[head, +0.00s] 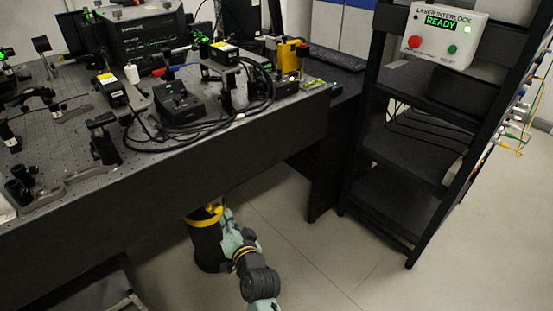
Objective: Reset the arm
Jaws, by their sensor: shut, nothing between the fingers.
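My arm (243,250), with pale teal and black links, rises from the bottom edge in the head view, in front of the bench. I cannot make out my gripper or its fingertips in this view. The upper end of the visible arm overlaps a dark cylinder with a yellow band (206,248), low beside the bench front. Whether they touch is unclear.
The optical bench (230,140) fills the left, crowded with mounts, cables and boxes. A black shelf rack (400,148) stands right, carrying the laser interlock box (444,36), lit green "READY". Cables hang at its right side. Grey floor (305,255) is clear between bench and rack.

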